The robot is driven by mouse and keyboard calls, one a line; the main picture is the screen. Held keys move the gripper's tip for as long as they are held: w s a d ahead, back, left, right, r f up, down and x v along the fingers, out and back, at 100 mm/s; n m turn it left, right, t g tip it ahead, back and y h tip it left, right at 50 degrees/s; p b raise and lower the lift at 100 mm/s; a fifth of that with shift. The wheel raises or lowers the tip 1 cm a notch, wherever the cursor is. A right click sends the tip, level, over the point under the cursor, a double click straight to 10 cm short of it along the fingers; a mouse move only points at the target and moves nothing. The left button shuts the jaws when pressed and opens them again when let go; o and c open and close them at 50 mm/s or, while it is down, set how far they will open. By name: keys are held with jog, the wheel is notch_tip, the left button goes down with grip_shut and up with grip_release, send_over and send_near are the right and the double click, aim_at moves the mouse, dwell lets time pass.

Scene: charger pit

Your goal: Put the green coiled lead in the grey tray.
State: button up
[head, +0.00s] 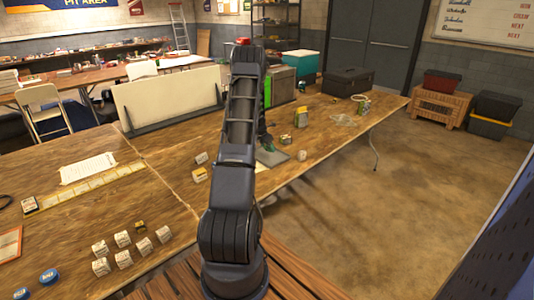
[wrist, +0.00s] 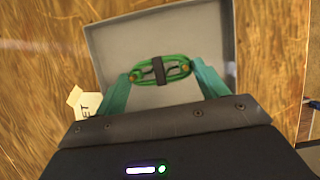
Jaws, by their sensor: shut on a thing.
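My gripper (wrist: 161,71) is shut on the green coiled lead (wrist: 176,71), a flat loop with a dark tie round its middle. The lead spans between the two teal fingers. In the wrist view both are over the grey tray (wrist: 122,42), whose bare floor shows beyond and below the lead. How high the lead is above the tray floor I cannot tell. In the head view the tray (head: 278,157) lies on the wooden table near its right edge, partly behind my arm.
In the head view a white cup-like item (head: 302,155) and a yellow-grey item (head: 301,117) are near the tray. A dark case (head: 347,82) stands farther back. Several white blocks (head: 123,239) lie at front left.

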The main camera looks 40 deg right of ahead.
aim_at(266, 150)
jog(key=shift+f, duration=1.95)
jog(key=shift+f, duration=0.1)
jog(key=o, duration=1)
jog(key=v, duration=1.2)
